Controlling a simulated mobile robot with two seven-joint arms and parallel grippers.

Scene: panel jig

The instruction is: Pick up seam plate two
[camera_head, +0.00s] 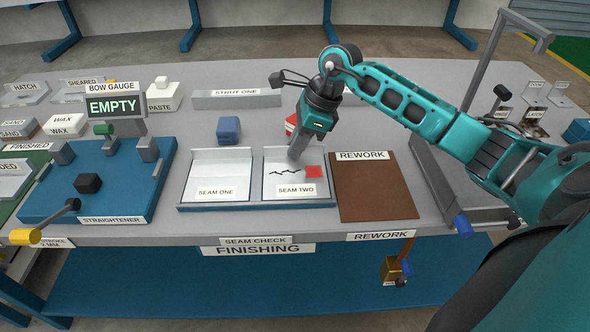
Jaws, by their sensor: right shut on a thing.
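Seam plate two (284,176) is a pale plate with a dark jagged line and a red patch at its right. It lies in the right bay of the seam check tray (258,204), behind the SEAM TWO label. My right gripper (297,154) points down at the plate's far part and is shut on it. The gripped spot is hidden by the fingers, and I see no clear gap under the plate. Seam plate one (219,173), pale and without a visible mark, lies in the left bay. My left gripper is not in view.
A brown rework mat (375,192) lies right of the tray. The blue straightener (116,196) stands left. A blue block (228,130) and a red block (291,124) stand behind the tray. The STRUT ONE bar (237,99) lies farther back.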

